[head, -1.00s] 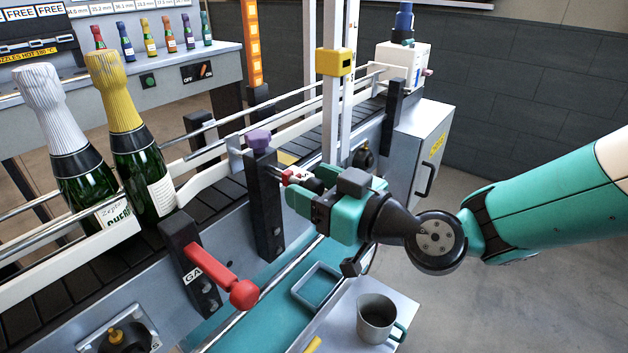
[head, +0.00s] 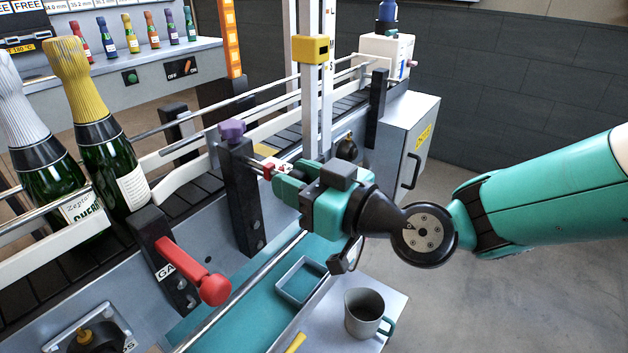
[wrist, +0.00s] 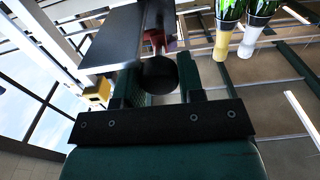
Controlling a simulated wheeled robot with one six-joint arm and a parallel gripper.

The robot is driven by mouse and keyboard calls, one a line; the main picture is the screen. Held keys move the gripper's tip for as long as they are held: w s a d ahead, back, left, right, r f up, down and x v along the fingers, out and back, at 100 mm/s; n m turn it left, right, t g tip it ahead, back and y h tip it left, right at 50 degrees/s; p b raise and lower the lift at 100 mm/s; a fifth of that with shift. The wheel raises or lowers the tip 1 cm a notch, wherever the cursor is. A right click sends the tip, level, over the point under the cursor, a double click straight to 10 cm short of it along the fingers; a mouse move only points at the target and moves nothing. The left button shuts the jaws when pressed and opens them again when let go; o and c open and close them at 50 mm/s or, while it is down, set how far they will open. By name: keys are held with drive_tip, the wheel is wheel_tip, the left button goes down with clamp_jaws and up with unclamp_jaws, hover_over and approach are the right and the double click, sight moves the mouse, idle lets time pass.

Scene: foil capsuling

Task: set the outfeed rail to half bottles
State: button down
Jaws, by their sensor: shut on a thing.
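A small red piece (head: 269,170) sticks out on the post's right side. My gripper (head: 284,181) is at this piece, to the right of the post. In the wrist view my gripper (wrist: 160,85) is shut on a dark round knob (wrist: 158,74), with the red piece (wrist: 155,40) just beyond it. In the head view the fingers hide the knob.
Two champagne bottles, gold-topped (head: 105,145) and silver-topped (head: 45,170), stand on the conveyor at left. A red-handled lever (head: 190,268) sits left of my gripper. A grey mug (head: 363,312) and a teal tray (head: 300,280) are below. The floor at right is clear.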

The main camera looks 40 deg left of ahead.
drive_tip(key=c, duration=0.8)
unclamp_jaws()
drive_tip(key=shift+o, duration=0.2)
drive_tip(key=shift+d+f, duration=0.1)
drive_tip(key=shift+d, duration=0.3)
drive_tip(key=d+b, duration=0.6)
drive_tip(key=d, duration=1)
drive_tip(key=shift+d, duration=0.25)
drive_tip(key=shift+s, duration=0.1)
